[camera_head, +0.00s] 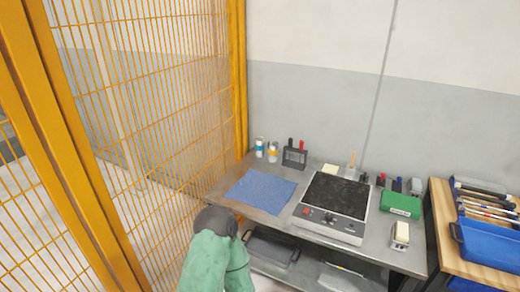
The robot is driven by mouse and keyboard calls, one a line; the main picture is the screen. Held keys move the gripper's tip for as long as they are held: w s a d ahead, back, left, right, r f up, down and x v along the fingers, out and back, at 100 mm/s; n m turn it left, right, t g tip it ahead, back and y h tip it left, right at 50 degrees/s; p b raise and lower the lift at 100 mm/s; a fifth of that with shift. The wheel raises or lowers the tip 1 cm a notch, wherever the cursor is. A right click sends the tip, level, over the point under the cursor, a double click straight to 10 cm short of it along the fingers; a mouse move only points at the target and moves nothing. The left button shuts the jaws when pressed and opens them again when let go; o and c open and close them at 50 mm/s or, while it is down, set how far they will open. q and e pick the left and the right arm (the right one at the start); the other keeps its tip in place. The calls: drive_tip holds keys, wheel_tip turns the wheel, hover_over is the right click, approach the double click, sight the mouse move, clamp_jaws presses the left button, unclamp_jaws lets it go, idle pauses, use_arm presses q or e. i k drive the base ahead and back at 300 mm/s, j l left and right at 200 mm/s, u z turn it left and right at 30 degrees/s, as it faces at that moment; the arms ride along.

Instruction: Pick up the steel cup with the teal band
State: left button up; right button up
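The steel cup with the teal band (259,147) stands upright at the back left corner of the steel table (226,192). It looks small at this distance. Another steel cup with an orange band (272,152) stands just to its right. Neither of my grippers can be made out in the head view, and nothing is seen touching the cup.
A green form with a dark rounded top (210,255), perhaps a person, stands before the table's left end. Behind it lie a blue cloth (261,190), a black-topped device (335,200) and a dark holder (294,157). Yellow mesh fencing (150,90) bounds the left.

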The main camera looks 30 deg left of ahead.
sight(260, 147)
drive_tip(key=i+j+u, duration=0.25)
drive_tip(key=i, duration=0.2)
drive_tip(key=i+j+u, duration=0.25)
drive_tip(key=i, duration=0.25)
